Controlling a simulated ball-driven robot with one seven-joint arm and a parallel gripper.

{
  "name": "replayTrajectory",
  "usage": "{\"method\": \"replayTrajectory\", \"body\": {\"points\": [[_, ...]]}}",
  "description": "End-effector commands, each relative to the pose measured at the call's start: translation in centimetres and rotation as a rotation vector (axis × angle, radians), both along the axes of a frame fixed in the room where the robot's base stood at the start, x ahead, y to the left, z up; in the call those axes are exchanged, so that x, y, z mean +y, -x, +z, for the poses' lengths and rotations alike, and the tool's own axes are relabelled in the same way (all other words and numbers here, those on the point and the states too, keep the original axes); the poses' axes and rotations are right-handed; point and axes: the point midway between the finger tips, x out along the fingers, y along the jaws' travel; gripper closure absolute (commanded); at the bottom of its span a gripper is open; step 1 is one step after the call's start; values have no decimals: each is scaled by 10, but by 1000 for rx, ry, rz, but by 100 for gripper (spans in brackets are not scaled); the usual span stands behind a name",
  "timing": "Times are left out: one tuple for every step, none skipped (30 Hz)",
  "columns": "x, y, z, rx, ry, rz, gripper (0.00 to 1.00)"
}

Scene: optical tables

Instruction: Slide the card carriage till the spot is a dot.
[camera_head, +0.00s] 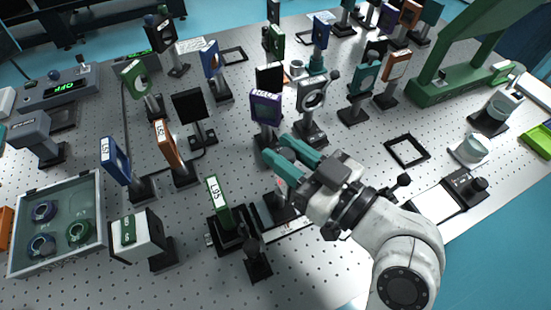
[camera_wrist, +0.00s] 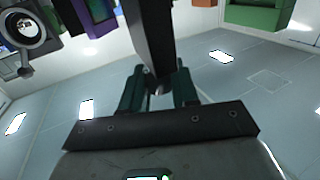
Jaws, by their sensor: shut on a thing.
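My gripper (camera_head: 279,156) has its teal fingers close together above a dark carriage block (camera_head: 274,208) on a rail with a pale scale strip (camera_head: 293,230). In the wrist view the fingers (camera_wrist: 158,84) are shut on a tall, dark, flat upright part (camera_wrist: 150,35), which I take to be the card carriage's upright. Its face is turned away or hidden by the fingers in the head view. I cannot make out a light spot. A green labelled plate (camera_head: 218,203) stands on a black mount left of the carriage.
A purple labelled holder (camera_head: 265,108) and a grey ring mount (camera_head: 312,97) stand just behind my gripper. A black post (camera_head: 257,262) stands in front of the rail. A tray of rings (camera_head: 97,232) lies at left. An empty black frame (camera_head: 407,151) lies flat at right.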

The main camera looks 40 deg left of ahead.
Motion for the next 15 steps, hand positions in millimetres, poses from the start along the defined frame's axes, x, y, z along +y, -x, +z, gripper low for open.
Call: {"method": "replayTrajectory", "body": {"points": [[-3,-8,-1,-6,-5,-8,100],[-4,-10,0,-5,-5,-7,100],[-5,-11,1,-4,-4,-6,100],[-5,-10,1,-3,-4,-5,100],[-4,-10,2,-3,-4,-4,100],[-4,-9,2,-3,-4,-3,100],[-4,-9,2,-2,-4,-2,100],[-4,-9,2,-2,-4,-2,100],[-4,-9,2,-2,-4,-2,100],[-4,-9,2,-2,-4,-2,100],[-4,-9,2,-2,-4,-1,68],[-4,-9,2,-2,-4,-1,64],[-4,-9,2,-2,-4,-2,61],[-4,-9,2,-2,-3,-2,58],[-4,-9,2,-2,-3,-2,54]]}}
